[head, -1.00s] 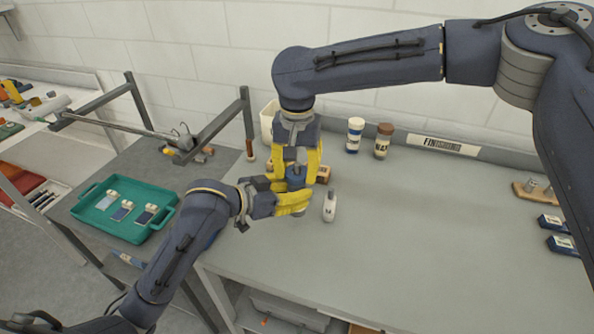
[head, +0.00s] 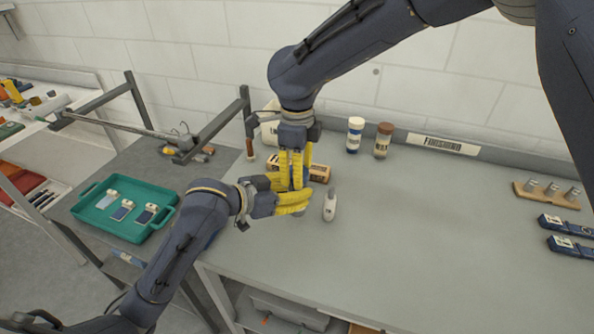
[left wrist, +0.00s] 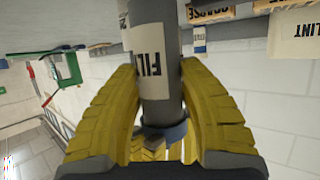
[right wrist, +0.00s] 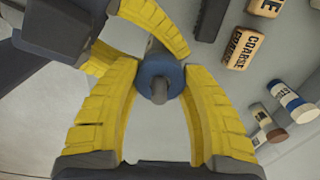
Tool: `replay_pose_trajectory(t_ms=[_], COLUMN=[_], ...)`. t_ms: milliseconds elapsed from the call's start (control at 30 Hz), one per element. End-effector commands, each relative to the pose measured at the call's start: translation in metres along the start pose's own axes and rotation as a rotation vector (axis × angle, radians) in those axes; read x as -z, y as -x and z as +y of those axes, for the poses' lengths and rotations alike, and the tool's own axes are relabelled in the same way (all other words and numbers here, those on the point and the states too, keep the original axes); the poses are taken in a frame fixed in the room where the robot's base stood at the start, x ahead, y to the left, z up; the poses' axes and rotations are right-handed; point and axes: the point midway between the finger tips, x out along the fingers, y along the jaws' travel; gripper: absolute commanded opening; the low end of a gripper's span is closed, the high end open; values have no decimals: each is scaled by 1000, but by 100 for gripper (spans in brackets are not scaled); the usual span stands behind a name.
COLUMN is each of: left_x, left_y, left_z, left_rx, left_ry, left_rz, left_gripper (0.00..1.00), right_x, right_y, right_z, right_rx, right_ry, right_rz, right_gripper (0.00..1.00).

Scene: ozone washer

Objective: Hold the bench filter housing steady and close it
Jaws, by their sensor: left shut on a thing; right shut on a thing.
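The filter housing is a grey cylinder with a white "FIL…" label (left wrist: 153,70), seen in the left wrist view. A blue cap (right wrist: 158,80) with a grey centre knob sits on its end. My left gripper (head: 304,197) reaches in from the left and is shut around the grey body. My right gripper (head: 294,184) comes down from above, its fingers shut on the blue cap. In the head view the yellow fingers hide most of the housing. Whether a gap remains between cap and body cannot be told.
Two jars (head: 383,141) stand by the wall. A teal tray (head: 83,213) is on the left bench. The middle right of the bench (head: 430,230) is clear.

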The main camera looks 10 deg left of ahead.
Motion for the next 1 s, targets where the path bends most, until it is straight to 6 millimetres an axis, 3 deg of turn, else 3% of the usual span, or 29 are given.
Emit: replay_pose_trajectory(t_ms=[267,300,467,800,1000], left_x=[0,0,0,0,0], left_y=[0,0,0,0,0], left_z=[-1,-1,0,0,0], left_rx=[1,1,1,0,0], left_ry=[1,1,1,0,0], left_rz=[-1,-1,-1,1,1], left_gripper=[0,0,0,0,0], right_x=[0,0,0,0,0], right_y=[0,0,0,1,13], right_z=[0,0,0,0,-1], right_rx=[0,0,1,1,3], right_ry=[-3,-3,-2,-1,-1], right_rz=[0,0,0,0,-2], right_gripper=[29,49,66,66,66])
